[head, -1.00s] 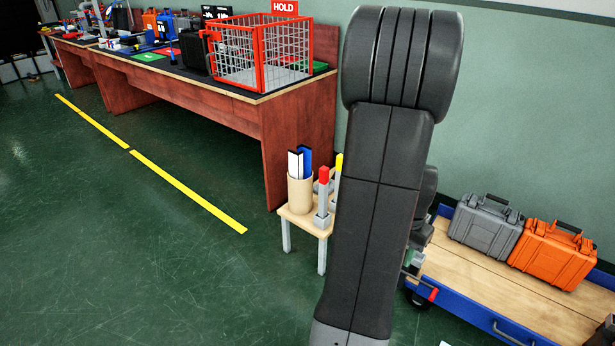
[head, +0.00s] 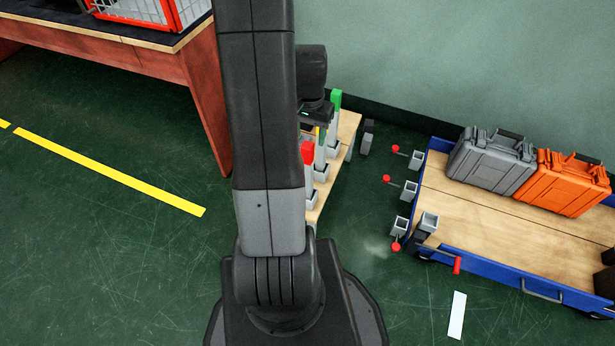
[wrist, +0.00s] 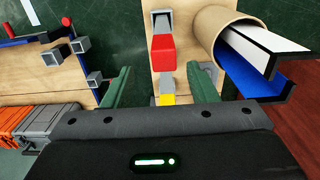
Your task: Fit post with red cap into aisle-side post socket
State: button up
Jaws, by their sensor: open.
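The post with the red cap (head: 307,152) stands upright in a grey holder on a small wooden stand, partly hidden by my arm in the head view. In the wrist view its red cap (wrist: 162,55) shows between my two green fingers, with a yellow cap (wrist: 167,86) just below it in the picture. My gripper (wrist: 160,75) is open and holds nothing; I cannot tell its height above the caps. Several grey square sockets, one of them here (head: 400,227), are at the left end of the blue cart. Which is the aisle-side one is not marked.
A green-capped post (head: 335,99) stands on the same stand (head: 347,125). A tan cylinder (wrist: 205,42) with white and blue angle pieces is close to my right finger. The cart (head: 470,240) carries grey and orange cases. Floor between stand and cart is clear.

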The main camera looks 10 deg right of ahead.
aim_at(308, 153)
notch_tip(308, 153, down, 3)
jog(key=shift+w+r, duration=0.1)
jog(key=shift+a+f+b, duration=0.2)
jog(key=shift+f+b, duration=1)
jog(key=shift+f, duration=1.75)
jog(key=shift+w, duration=0.1)
grip_shut()
